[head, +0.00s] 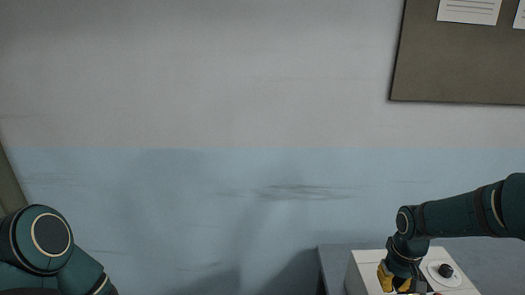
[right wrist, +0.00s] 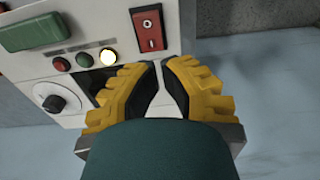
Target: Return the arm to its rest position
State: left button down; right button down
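My right gripper (right wrist: 160,64) has yellow fingers with dark pads. The fingers lean together and their tips almost meet, with nothing seen between them. In the right wrist view it is in front of a white control box (right wrist: 80,12), close to its lower edge and below a red rocker switch (right wrist: 150,30). I cannot tell whether it touches the box. In the head view my right arm reaches in from the right, with the gripper (head: 395,281) over the white box (head: 362,268) at the lower right. My left arm shows at the lower left; its gripper is out of view.
The box carries a green block (right wrist: 34,32), a glowing round light (right wrist: 107,57), small red and green buttons and a dial (right wrist: 54,102). It stands on a grey surface (head: 333,262). A noticeboard (head: 450,70) hangs on the wall. The middle of the head view shows bare wall.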

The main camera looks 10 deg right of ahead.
jog(key=a+f+y+b, duration=0.2)
jog(key=a+f, duration=1.3)
jog(key=s+a+f+t+y+b, duration=0.1)
jog(key=s+a+f, duration=0.7)
jog(key=a, duration=0.3)
jog(key=shift+s+f+m+t+y, duration=0.35)
jog(key=shift+f+m+t+y, duration=0.05)
jog(key=shift+f, duration=0.35)
jog(key=shift+s+a, duration=0.1)
